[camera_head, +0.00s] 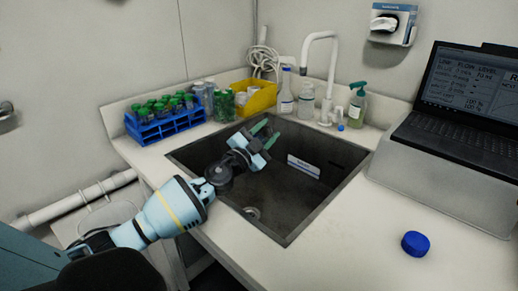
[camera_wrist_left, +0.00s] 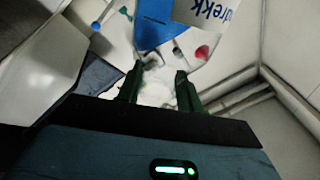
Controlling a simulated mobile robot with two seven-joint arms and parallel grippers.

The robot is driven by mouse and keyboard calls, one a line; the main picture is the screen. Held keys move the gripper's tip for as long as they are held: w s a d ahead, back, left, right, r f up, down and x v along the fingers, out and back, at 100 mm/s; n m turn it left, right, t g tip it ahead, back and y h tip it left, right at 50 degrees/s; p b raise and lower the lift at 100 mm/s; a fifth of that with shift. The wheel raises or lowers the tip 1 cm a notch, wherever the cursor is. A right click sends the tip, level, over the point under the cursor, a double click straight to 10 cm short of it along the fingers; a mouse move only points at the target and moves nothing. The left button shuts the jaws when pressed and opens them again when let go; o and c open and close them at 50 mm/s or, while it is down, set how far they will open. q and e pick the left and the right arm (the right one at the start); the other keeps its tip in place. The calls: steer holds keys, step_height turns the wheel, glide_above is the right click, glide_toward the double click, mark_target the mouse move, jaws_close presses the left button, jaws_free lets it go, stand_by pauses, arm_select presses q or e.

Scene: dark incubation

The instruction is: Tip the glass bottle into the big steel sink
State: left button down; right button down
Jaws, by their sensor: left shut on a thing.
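My left gripper (camera_head: 265,134) reaches in from the left and is over the big steel sink (camera_head: 285,205), near its back edge. In the left wrist view its two green fingers (camera_wrist_left: 158,92) are apart and shut on a pale, see-through thing, which looks like the glass bottle (camera_wrist_left: 156,90). The bottle's outline is faint there, so its tilt and contents cannot be told. I cannot make the bottle out in the head view. The dark sink basin looks empty apart from its drain and a white label on its wall. My right gripper is not in view.
A blue tube rack (camera_head: 165,128), a yellow bin (camera_head: 260,98), several bottles and a white tap (camera_head: 325,85) line the back. A laptop (camera_head: 465,110) stands at right. A blue cap (camera_head: 415,243) lies on the clear front-right counter.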

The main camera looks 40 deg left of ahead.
arm_select(q)
steer(key=shift+m+b, duration=0.3)
steer(key=shift+m, duration=0.4)
steer(key=shift+r+m+h, duration=0.25)
steer(key=shift+m+h, duration=0.15)
steer(key=shift+m, duration=0.1)
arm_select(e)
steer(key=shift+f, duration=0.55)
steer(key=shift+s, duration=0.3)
arm_select(q)
steer(key=shift+d+m+h+b, duration=0.1)
steer(key=shift+m+h+b, duration=0.4)
steer(key=shift+m, duration=0.6)
steer(key=shift+r, duration=0.15)
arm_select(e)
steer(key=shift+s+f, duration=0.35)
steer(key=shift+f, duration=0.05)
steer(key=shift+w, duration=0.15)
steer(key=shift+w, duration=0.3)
